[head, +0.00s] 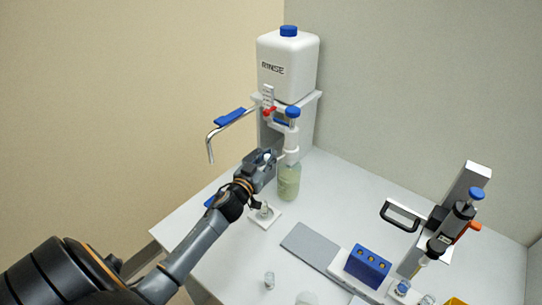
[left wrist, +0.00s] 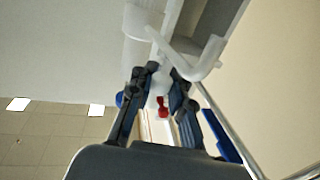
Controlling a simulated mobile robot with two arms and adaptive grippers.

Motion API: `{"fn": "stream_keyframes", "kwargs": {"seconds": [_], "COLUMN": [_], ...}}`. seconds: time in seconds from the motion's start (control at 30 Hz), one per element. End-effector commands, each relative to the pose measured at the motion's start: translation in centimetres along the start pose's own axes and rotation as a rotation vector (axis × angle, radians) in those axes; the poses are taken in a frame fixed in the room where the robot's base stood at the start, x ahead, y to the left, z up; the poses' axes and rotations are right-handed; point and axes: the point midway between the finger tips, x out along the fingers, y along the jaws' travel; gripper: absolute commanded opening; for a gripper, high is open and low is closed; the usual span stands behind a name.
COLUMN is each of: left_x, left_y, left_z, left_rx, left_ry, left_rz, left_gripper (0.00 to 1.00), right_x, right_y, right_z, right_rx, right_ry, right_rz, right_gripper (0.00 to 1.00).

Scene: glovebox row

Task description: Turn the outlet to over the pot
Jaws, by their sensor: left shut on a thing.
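A bottle of pale green liquid (head: 289,182) stands on the table with a blue-capped white dispenser head (head: 291,140) on top. My left gripper (head: 272,158) is at the left side of this head, shut on its white outlet. In the left wrist view the bent white outlet (left wrist: 188,62) runs past the two dark fingertips (left wrist: 160,80); the exact grip is partly hidden. A small pot (head: 264,209) stands on a white square plate (head: 262,219), below and slightly left of the gripper. My right gripper is not in view.
A white rinse tank (head: 287,66) on a stand is behind, with a red tap (head: 268,110). A grey mat (head: 308,245), blue block (head: 367,266) and upright device (head: 455,225) stand to the right.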

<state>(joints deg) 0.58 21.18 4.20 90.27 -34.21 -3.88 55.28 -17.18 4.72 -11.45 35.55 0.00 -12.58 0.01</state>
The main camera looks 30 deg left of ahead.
Motion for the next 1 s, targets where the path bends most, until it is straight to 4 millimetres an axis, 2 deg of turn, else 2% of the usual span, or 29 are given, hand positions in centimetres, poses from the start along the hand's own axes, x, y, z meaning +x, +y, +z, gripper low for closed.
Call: {"fn": "stream_keyframes", "kwargs": {"seconds": [0.03, 0.17, 0.4, 0.7, 1.0], "left_x": [0.1, 0.6, 1.6, 2.5, 2.7], "left_y": [-0.8, -1.8, -3.2, -4.0, -4.2], "left_z": [-0.1, 0.1, 0.4, 0.4, 0.3], "left_rx": [0.010, 0.011, 0.010, 0.006, 0.003], "left_ry": [-0.006, -0.007, -0.007, -0.006, -0.008], "left_rz": [0.034, 0.137, 0.305, 0.431, 0.464], "left_gripper": [0.00, 0.00, 0.00, 0.00, 0.00], "right_x": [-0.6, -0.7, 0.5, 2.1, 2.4], "right_y": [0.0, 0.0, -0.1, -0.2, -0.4], "right_z": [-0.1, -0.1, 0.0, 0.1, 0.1], "right_rx": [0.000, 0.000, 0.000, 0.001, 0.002], "right_ry": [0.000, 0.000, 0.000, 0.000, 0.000], "right_rz": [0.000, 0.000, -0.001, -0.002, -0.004], "right_gripper": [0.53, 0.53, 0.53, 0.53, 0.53]}}
